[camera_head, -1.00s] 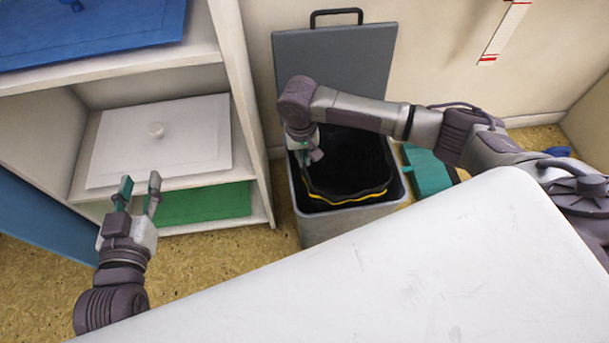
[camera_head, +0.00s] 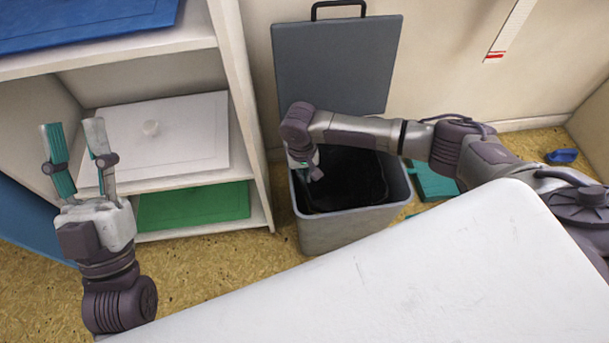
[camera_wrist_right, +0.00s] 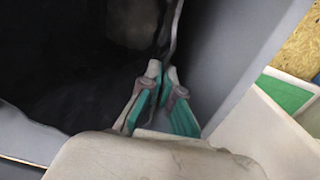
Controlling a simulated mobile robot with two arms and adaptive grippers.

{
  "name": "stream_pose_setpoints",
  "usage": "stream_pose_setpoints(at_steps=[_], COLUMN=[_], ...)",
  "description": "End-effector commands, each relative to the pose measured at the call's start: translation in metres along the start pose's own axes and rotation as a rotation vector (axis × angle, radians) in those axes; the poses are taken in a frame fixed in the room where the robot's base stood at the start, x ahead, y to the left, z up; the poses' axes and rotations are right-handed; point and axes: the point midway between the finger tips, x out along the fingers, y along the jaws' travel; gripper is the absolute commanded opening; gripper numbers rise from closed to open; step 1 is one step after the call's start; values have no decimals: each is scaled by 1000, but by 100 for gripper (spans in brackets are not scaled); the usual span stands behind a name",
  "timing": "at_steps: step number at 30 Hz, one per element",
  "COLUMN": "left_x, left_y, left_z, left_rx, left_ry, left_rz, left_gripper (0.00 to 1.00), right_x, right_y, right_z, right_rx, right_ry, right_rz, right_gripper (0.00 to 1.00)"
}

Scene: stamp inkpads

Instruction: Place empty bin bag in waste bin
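The grey waste bin (camera_head: 345,228) stands open on the floor behind the white table. The black bin bag (camera_head: 352,180) is inside it, its upper edge below the bin's rim. My right gripper (camera_head: 308,172) points down into the bin at its left side. In the right wrist view, the fingers of my right gripper (camera_wrist_right: 162,75) close together on a fold of the bag (camera_wrist_right: 70,70); the contact is partly hard to see. My left gripper (camera_head: 72,124) is open and empty in front of the shelf.
The bin's raised lid (camera_head: 335,65) leans at the wall. A white shelf unit (camera_head: 243,110) stands left of the bin, with a white board (camera_head: 185,145) and a green board (camera_head: 195,205). The white table (camera_head: 420,260) fills the foreground. A teal object (camera_head: 433,182) lies right of the bin.

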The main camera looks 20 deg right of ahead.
Motion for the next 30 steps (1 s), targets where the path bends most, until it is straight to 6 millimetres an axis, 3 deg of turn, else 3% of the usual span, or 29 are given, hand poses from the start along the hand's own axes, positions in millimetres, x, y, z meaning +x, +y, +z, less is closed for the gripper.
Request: stream_pose_setpoints(at_steps=[23, 26, 30], left_x=[1, 1, 1], left_y=[-1, -1, -1], left_z=[8, 8, 8], left_rx=[3, 4, 4], left_ry=[-51, -50, -49], left_rz=[-2, -2, -2], left_gripper=[40, 40, 40], right_x=[12, 12, 12], right_y=[-1, -1, -1], right_z=[0, 0, 0], right_rx=[0, 0, 0], right_ry=[1, 1, 1], right_rz=[-1, -1, -1], right_gripper=[0, 15, 17])
